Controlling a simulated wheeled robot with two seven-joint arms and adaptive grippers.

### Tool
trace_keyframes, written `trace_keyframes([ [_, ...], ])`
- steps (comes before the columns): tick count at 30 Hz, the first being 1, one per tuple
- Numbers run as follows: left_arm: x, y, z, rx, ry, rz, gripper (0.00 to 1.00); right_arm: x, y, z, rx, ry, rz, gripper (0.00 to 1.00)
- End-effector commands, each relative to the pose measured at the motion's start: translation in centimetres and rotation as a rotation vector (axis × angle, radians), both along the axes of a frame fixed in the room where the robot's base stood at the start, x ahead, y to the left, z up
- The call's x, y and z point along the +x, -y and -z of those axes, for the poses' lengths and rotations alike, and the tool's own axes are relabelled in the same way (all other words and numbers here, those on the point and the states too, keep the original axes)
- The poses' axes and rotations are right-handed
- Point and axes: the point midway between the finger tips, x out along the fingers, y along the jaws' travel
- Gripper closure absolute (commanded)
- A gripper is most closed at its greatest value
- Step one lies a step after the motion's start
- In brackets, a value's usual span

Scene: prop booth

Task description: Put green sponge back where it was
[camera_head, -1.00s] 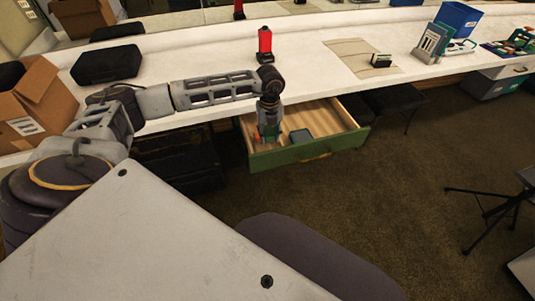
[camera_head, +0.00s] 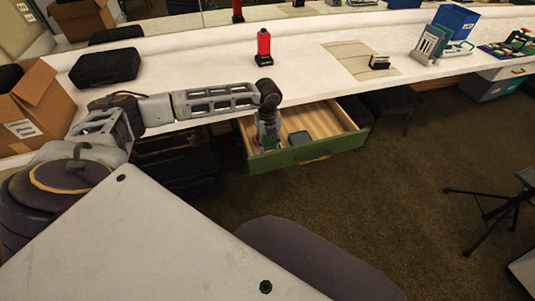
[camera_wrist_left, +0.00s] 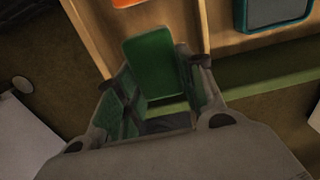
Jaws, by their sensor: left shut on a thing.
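The green sponge (camera_wrist_left: 152,65) stands between the two fingers of my left gripper (camera_wrist_left: 158,72) in the left wrist view. The gripper is shut on it. In the head view my left gripper (camera_head: 268,142) points down inside the left part of the open drawer (camera_head: 306,155), behind its green front. I cannot make out the sponge clearly there. Whether the sponge touches the drawer floor I cannot tell. My right gripper is not in view.
A grey-blue box-like thing (camera_head: 299,138) lies in the drawer right of the gripper; it also shows in the wrist view (camera_wrist_left: 275,12). An orange thing (camera_wrist_left: 130,2) is at the wrist view's top edge. The counter (camera_head: 205,68) overhangs the drawer. A red and black object (camera_head: 264,45) stands on it.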

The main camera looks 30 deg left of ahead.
Motion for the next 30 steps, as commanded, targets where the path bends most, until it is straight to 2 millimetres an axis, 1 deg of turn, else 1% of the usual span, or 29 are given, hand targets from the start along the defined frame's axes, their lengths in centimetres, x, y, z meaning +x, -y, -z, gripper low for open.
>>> trace_keyframes([
  [1,0.0,0.0,0.6,0.001,-0.001,0.0,0.84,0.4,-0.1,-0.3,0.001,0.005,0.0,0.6],
  [3,0.0,0.0,1.1,0.0,0.0,0.001,0.84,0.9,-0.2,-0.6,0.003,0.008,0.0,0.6],
  [7,0.0,0.0,1.4,0.001,0.001,0.001,0.84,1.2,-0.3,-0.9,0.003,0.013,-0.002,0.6],
  [11,0.0,0.0,1.4,0.001,0.001,0.001,0.84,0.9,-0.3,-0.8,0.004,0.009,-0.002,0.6],
  [17,0.0,0.0,1.7,0.001,0.0,0.0,0.84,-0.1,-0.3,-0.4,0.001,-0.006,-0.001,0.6],
  [20,0.0,-0.1,2.5,0.001,-0.002,0.0,0.84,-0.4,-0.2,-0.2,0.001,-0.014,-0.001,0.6],
  [23,0.0,0.0,3.6,0.0,-0.001,0.0,0.84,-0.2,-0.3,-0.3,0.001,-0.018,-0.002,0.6],
  [27,0.0,0.0,5.3,0.001,-0.001,0.0,0.84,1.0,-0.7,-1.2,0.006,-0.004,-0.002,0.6],
  [30,0.0,0.0,6.1,0.001,0.0,0.0,0.84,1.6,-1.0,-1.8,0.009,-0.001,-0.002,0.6],
])
